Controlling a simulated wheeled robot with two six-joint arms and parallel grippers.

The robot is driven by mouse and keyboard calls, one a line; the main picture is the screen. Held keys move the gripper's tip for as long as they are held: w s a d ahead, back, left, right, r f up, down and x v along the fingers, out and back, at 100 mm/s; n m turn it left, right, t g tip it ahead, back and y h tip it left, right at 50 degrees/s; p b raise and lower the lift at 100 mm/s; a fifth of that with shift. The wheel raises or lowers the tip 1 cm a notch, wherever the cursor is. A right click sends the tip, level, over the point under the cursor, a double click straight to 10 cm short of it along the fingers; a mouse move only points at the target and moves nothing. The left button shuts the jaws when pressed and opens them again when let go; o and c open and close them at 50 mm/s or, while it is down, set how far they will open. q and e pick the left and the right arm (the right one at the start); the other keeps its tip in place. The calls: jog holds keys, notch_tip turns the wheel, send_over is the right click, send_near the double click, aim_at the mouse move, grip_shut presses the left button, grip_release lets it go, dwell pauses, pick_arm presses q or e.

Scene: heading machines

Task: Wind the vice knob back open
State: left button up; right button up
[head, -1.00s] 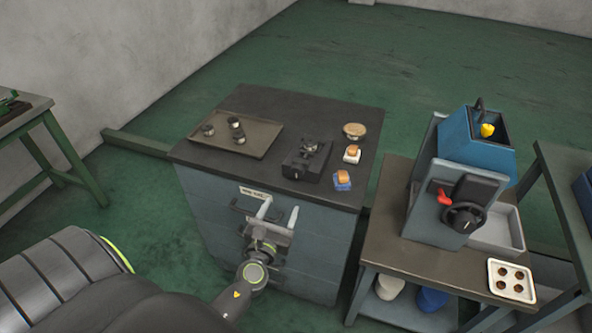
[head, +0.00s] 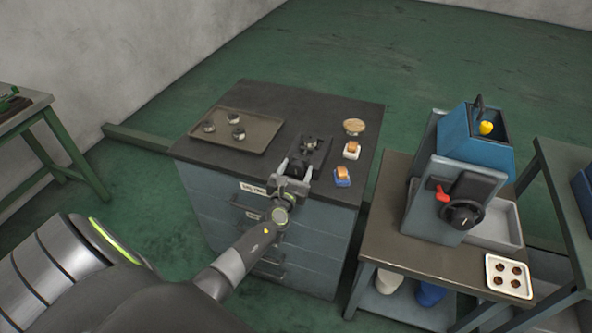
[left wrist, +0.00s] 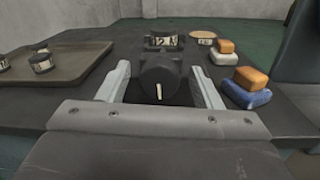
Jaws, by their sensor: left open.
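The vice (head: 312,148) is a small dark block on the cabinet top, with a round black knob on its near side. In the left wrist view the vice knob (left wrist: 160,80) faces me, with a white mark pointing about straight up and down. My left gripper (head: 296,169) is open, its two light fingers on either side of the knob. In the left wrist view the left gripper (left wrist: 162,90) shows gaps between the fingers and the knob. Behind the knob, a piece with dark markings (left wrist: 167,41) sits at the vice. My right gripper is not in view.
A brown tray (head: 258,143) with several small round pieces lies left of the vice. A round wooden-topped item (head: 354,127) and two orange-topped blocks (head: 342,174) stand to its right. A blue machine (head: 470,150) stands on the right-hand table.

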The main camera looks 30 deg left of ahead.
pick_arm(q)
jog(key=c, duration=1)
jog(key=shift+n, duration=0.4)
jog(key=n+b, duration=0.1)
jog(key=n, duration=0.2)
jog(key=shift+f, duration=0.1)
jog(key=n+b, duration=0.1)
jog(key=n, duration=0.4)
jog(key=shift+a+b, duration=0.1)
jog(key=shift+b, duration=0.3)
jog(key=n+b, duration=0.1)
jog(key=n, duration=0.3)
jog(key=shift+s+h, duration=0.1)
jog(key=shift+h, duration=0.2)
jog(key=shift+a+n+g+b, duration=0.1)
jog(key=shift+n+g+b, duration=0.2)
jog(key=shift+n+b, duration=1.3)
jog(key=shift+n+h+p, duration=0.4)
jog(key=shift+n+p, duration=0.25)
jog(key=shift+n, duration=0.25)
